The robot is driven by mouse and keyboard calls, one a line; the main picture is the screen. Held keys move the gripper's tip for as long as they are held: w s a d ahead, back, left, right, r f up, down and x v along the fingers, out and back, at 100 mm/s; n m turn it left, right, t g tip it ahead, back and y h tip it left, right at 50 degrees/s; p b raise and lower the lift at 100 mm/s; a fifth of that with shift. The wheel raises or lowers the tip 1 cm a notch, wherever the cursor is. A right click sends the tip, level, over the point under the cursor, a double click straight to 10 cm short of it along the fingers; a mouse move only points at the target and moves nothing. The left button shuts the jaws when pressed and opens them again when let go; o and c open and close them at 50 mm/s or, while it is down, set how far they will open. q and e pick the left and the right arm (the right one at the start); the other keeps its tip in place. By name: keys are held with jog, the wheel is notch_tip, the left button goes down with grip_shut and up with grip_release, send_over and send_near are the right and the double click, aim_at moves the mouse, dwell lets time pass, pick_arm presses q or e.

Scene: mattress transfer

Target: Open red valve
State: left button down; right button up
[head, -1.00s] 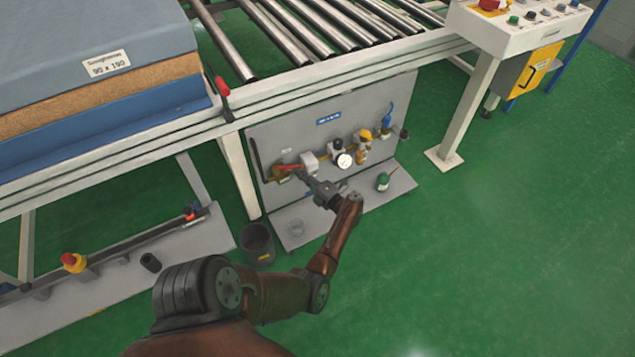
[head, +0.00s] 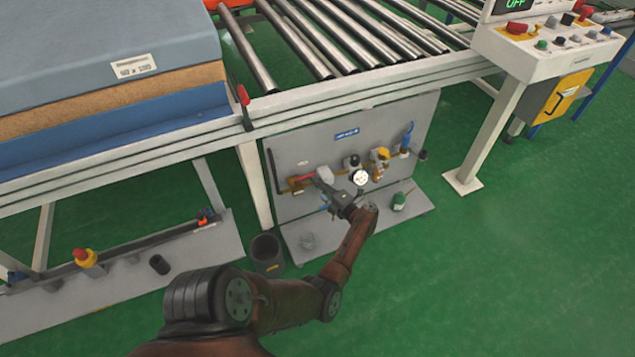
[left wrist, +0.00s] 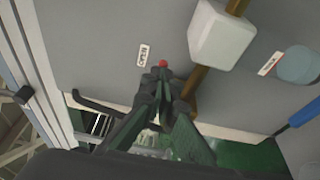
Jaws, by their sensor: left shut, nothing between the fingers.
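The red valve is a red lever handle (head: 301,178) on a brass pipe at the left of the grey upright panel (head: 290,155). It lies nearly level across the pipe in the head view. My left gripper (head: 322,183) is shut and empty, its tips close to the lever's right end. In the left wrist view the dark fingers (left wrist: 158,88) are together in front of the panel, and a small red tip (left wrist: 162,63) of the lever shows just past them. The fingers hide most of the lever, and I cannot tell whether they touch it. My right gripper is not in view.
A white block (head: 325,174), a round gauge (head: 361,177), a yellow valve (head: 381,153) and a blue handle (head: 408,129) sit right of the lever. A green bottle (head: 399,201) stands on the panel's base. A dark bin (head: 266,251) stands at left.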

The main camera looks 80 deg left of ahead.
pick_arm(q)
jog(key=w+d, duration=0.9)
jog(key=shift+d, duration=0.35)
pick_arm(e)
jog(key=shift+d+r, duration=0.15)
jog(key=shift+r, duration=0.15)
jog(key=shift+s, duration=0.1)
